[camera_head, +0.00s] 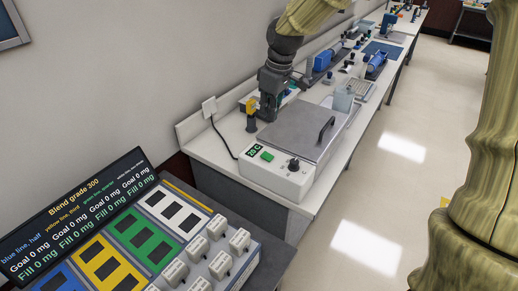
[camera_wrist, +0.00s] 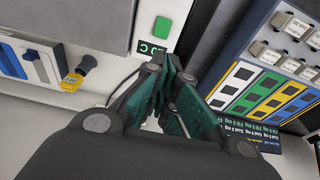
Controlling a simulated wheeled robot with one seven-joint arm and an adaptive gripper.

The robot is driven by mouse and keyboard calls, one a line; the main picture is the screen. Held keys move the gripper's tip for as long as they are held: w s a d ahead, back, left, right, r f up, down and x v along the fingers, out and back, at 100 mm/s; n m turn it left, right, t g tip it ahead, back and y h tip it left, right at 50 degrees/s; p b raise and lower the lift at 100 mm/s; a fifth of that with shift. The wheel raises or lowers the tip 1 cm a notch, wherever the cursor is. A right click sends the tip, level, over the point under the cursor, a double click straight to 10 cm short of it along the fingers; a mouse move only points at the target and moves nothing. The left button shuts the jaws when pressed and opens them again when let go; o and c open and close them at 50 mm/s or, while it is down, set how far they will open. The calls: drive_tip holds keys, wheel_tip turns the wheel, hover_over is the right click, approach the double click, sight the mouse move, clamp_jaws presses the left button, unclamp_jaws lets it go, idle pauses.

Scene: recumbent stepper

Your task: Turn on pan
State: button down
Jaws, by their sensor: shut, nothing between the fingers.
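The pan is a white box (camera_head: 262,179) with a grey lid (camera_head: 290,128) and a dark handle (camera_head: 326,130); the lid is down. Its front panel has a display (camera_head: 254,152) reading about 20 C, a green button (camera_head: 267,156) and a dark knob (camera_head: 294,164). My gripper (camera_head: 268,114) is shut and empty, by the wall-side edge of the lid. In the wrist view, my gripper's fingers (camera_wrist: 168,62) appear just below the display (camera_wrist: 151,48) and green button (camera_wrist: 162,27), with a gap I cannot judge. The knob is not visible there.
A yellow-topped dark item (camera_head: 251,118) stands left of my gripper; it also shows in the wrist view (camera_wrist: 78,74). A wall socket (camera_head: 210,107) has a cable running to the pan. A blend console (camera_head: 150,240) is in front. Further devices line the bench behind.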

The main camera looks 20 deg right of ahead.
drive_tip(key=f, duration=0.1)
drive_tip(key=p, duration=0.4)
approach(267, 157)
drive_tip(key=shift+w+a+f, duration=0.25)
drive_tip(key=shift+w+f, duration=0.4)
drive_tip(key=shift+f, duration=0.45)
drive_tip(key=shift+w+a+f, duration=0.25)
drive_tip(key=shift+w+f, duration=0.35)
drive_tip(key=shift+f, duration=0.5)
drive_tip(key=shift+w+a+f, duration=0.3)
drive_tip(key=shift+w+f, duration=0.35)
drive_tip(key=shift+f, duration=0.45)
